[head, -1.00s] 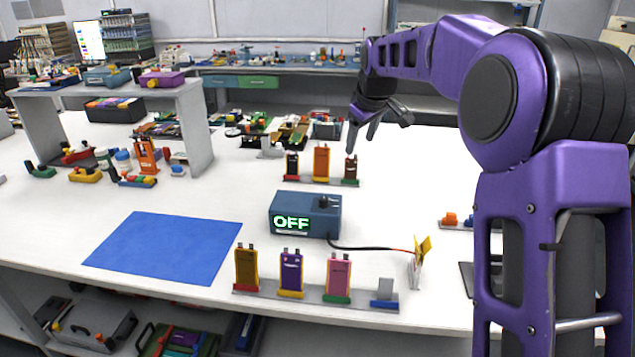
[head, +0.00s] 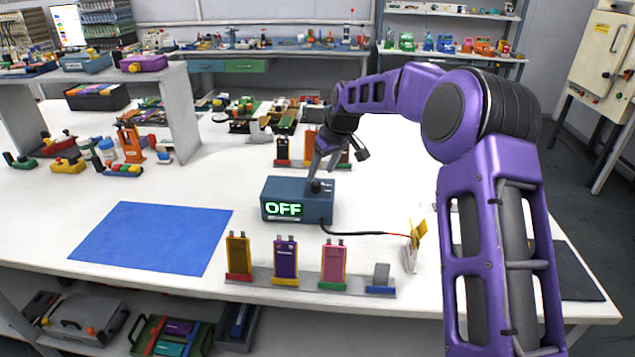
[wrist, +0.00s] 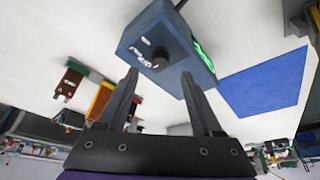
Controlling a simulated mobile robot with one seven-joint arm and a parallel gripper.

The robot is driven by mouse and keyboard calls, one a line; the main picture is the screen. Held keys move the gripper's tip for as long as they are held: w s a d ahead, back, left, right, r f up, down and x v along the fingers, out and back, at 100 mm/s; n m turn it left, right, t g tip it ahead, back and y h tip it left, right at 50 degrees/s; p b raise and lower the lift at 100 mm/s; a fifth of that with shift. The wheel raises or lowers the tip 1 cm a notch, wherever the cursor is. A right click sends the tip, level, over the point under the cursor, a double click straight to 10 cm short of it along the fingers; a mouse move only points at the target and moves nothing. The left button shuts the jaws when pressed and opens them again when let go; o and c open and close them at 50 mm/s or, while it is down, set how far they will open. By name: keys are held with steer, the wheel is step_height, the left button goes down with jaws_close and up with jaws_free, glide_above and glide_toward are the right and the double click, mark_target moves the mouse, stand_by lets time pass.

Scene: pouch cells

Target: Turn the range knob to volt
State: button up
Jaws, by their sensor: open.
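The blue meter box (head: 285,199) sits on the white table, and its lit green display (head: 283,208) reads OFF. Its black range knob (head: 317,186) is on the top face at the right; it also shows in the wrist view (wrist: 158,60). My gripper (head: 320,170) points down just above the knob in the head view. In the wrist view my gripper (wrist: 160,80) has its two fingers spread apart, with the knob between and beyond the tips. Nothing is held. White markings beside the knob are too blurred to read, and I cannot tell whether the fingers touch it.
A rack of pouch cells (head: 286,262) stands in front of the box, and another (head: 283,150) stands behind it, partly hidden by my gripper. A cable runs right to a yellow clip (head: 418,232). A blue mat (head: 150,238) lies left on clear table.

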mark_target(316, 183)
steer(key=x, duration=0.5)
jaws_close()
stand_by(0.3)
